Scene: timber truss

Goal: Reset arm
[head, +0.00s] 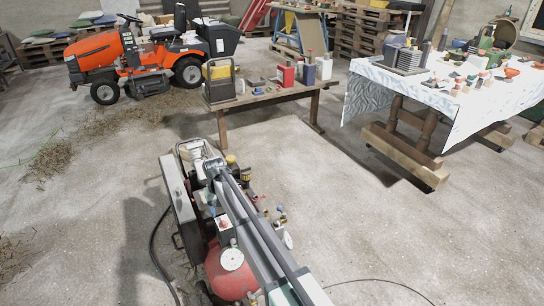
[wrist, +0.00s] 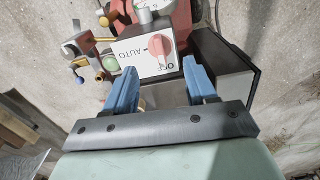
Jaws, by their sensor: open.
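My gripper (wrist: 160,68) shows in the wrist view with two blue fingers spread apart and nothing between them. Beyond the fingertips is a switch box (wrist: 128,50) with a white face marked OFF and AUTO. A red knob (wrist: 160,44) sits on that face, apart from the fingers as far as I can see. I cannot tell which mark the knob points to. In the head view the box belongs to a compressor with a red tank (head: 232,283) at the bottom middle. I cannot make out my gripper clearly in the head view.
Brass fittings (wrist: 80,48) and a green round part (wrist: 110,63) are left of the knob. Behind the compressor stand a wooden bench (head: 265,97) with tools, a cloth-covered table (head: 405,90) and an orange mower (head: 98,52). A dark hose (head: 155,250) lies on the floor, left of the compressor.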

